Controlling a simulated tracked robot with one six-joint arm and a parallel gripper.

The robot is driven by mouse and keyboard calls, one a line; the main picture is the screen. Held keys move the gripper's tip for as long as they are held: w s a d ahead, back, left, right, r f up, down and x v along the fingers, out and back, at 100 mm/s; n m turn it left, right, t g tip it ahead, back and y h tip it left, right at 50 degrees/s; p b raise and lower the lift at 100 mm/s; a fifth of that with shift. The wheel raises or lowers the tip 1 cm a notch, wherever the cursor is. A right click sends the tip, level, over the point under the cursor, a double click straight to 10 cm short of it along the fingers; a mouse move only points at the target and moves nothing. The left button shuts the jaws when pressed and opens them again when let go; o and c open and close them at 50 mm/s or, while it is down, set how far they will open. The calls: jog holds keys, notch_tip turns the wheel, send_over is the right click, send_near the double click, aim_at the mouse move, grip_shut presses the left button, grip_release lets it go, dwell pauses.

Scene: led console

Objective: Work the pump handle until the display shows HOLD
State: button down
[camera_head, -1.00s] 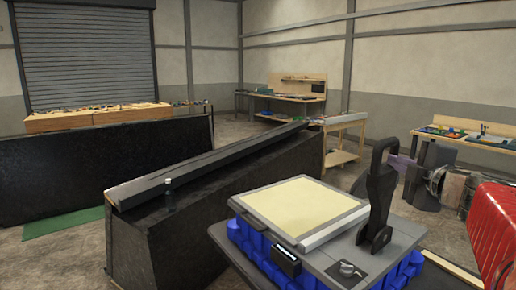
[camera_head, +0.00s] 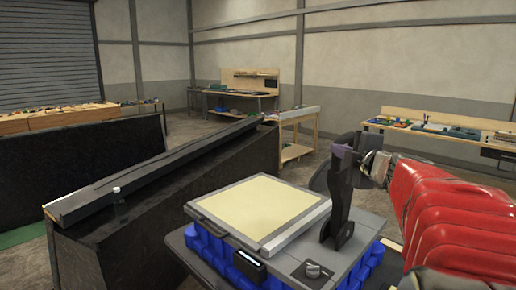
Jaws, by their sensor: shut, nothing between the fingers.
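The black pump handle (camera_head: 337,215) stands nearly upright, leaning slightly right, at the right end of a grey console (camera_head: 290,250). The console has a pale yellow panel, and a small dark display (camera_head: 250,259) on its front edge with a lit strip too small to read. My gripper (camera_head: 349,142), with purple fingertips, is at the top of the handle and overlaps it in the picture. It is shut with nothing held. I cannot tell whether it touches the handle. The handle's top partly merges with the dark gripper parts.
A knob (camera_head: 313,270) sits at the console's front right. Blue crate-like supports (camera_head: 212,243) are under the console. A long black sloped block (camera_head: 150,215) stands close on the left. Workbenches (camera_head: 250,90) stand along the far walls, with open floor before them.

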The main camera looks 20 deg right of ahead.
jog(key=shift+w+d+f, duration=0.2)
jog(key=shift+w+d, duration=0.15)
jog(key=shift+d, duration=0.4)
jog(key=shift+d, duration=0.1)
